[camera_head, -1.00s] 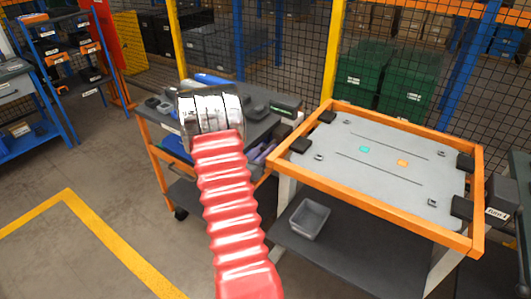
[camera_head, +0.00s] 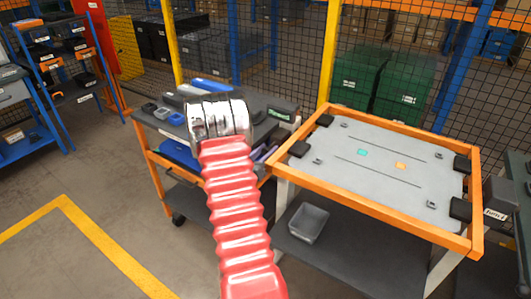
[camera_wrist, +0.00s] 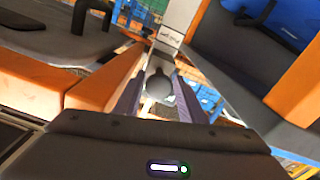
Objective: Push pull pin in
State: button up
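In the wrist view, my gripper (camera_wrist: 160,98) has its two purple-lined fingers apart. A round light-grey piece (camera_wrist: 158,84) shows between them, with gaps visible at its sides. I cannot tell whether it is the pull pin or how far in it sits. A grey upright post with a label (camera_wrist: 171,32) stands just beyond it. In the head view, my red-sleeved arm bends over the tool cart and hides what is behind it. No pull pin can be made out there.
An orange-framed table with a grey panel (camera_head: 385,143) stands at the right, a small grey bin (camera_head: 308,222) on its lower shelf. A tool cart (camera_head: 160,128) stands behind my arm. Mesh fencing (camera_head: 290,45) closes the back.

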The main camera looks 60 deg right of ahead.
jog(key=w+a, duration=0.1)
jog(key=a, duration=1.2)
jog(key=shift+a, duration=0.4)
